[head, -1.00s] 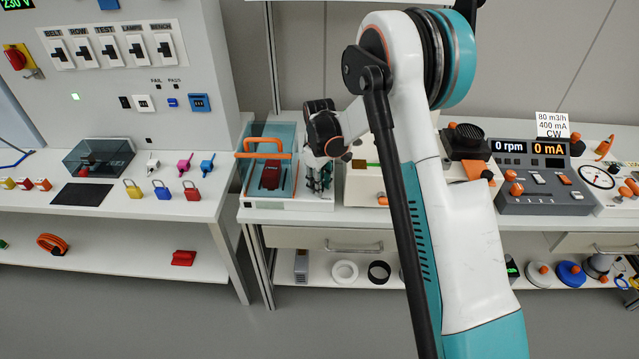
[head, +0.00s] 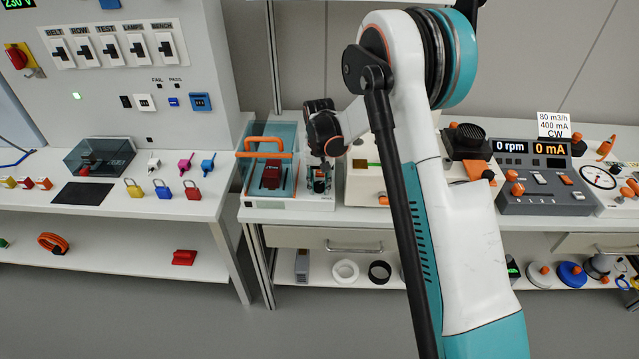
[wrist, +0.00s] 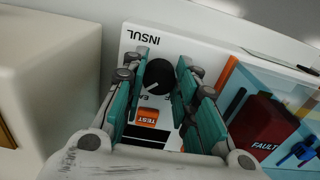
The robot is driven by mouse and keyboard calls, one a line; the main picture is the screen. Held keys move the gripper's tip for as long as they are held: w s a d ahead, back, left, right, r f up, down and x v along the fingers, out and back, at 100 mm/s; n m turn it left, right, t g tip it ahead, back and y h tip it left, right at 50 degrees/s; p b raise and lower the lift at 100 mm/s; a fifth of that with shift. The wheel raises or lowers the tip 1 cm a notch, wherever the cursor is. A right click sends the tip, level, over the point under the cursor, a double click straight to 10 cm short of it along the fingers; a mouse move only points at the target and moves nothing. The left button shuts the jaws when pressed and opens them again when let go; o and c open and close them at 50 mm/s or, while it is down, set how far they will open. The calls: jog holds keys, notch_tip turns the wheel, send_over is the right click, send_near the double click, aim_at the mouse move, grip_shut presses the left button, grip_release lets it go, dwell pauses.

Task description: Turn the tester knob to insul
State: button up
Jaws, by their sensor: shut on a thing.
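The tester (wrist: 190,48) shows in the wrist view as a white panel with an upside-down INSUL label near its top edge. Its round black knob (wrist: 157,75) has a white pointer mark. The mark points down and left in the picture, away from the INSUL label, near a partly hidden label. An orange TEST button (wrist: 147,117) sits below the knob. My gripper (wrist: 161,76) has its teal fingers on both sides of the knob and is shut on it. In the head view my gripper (head: 320,186) is over the tester, which it and my wrist largely hide.
A clear blue case with an orange handle (head: 264,154) and a red FAULT block (wrist: 264,124) stands close beside the tester. A cream box (head: 362,186) stands on the other side. Other instruments fill the bench further right.

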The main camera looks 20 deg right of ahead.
aim_at(318, 185)
jog(key=m, duration=0.6)
jog(key=shift+w+a, duration=0.1)
dwell(0.6)
jog(key=o, duration=1)
jog(key=shift+o, duration=0.2)
jog(key=shift+r, duration=0.15)
notch_tip(318, 185, up, 12)
